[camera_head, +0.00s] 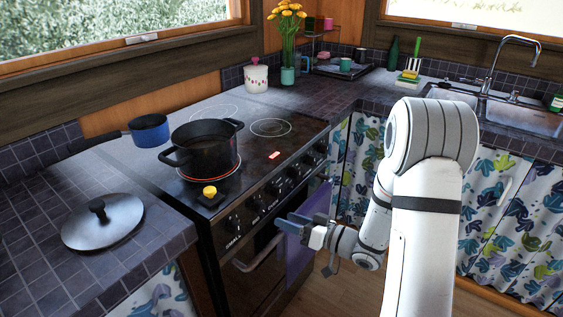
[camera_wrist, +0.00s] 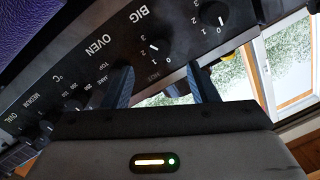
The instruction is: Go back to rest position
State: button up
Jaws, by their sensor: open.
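My white arm reaches in from the right in the head view. My gripper (camera_head: 304,232) is in front of the stove's knob panel, near the oven door, with its jaws open and nothing seen between them. In the wrist view, my gripper's two blue fingers (camera_wrist: 163,87) stand apart, with the stove's knob panel (camera_wrist: 110,50) and its "OVEN" and "BIG" labels beyond them. Whether the fingers touch the panel I cannot tell.
A black pot (camera_head: 205,148) stands on a red-glowing burner of the stove (camera_head: 255,165). A blue pan (camera_head: 150,130) is behind it. A lid (camera_head: 103,222) lies on the left counter. A purple towel (camera_head: 303,250) hangs at the oven front. The sink (camera_head: 520,115) is at right.

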jog(key=w+d+r+t+h+p, duration=0.2)
jog(key=w+d+r+h+p, duration=0.1)
jog(key=w+d+r+h, duration=0.25)
jog(key=s+d+r+m+g+h+p, duration=0.2)
jog(key=s+d+r+m+h+p, duration=0.2)
jog(key=s+d+r+h, duration=0.4)
jog(key=s+a+r+m+g+p, duration=0.1)
jog(key=s+a+r+g+p, duration=0.1)
jog(key=s, duration=0.7)
jog(key=s+a+r+g+h+p, duration=0.1)
jog(key=s+r+g, duration=0.3)
jog(key=s, duration=0.6)
jog(key=shift+s+a+r+m+g+p, duration=0.15)
jog(key=shift+s+a+m+g+p, duration=0.05)
jog(key=shift+a+m+g+p, duration=0.2)
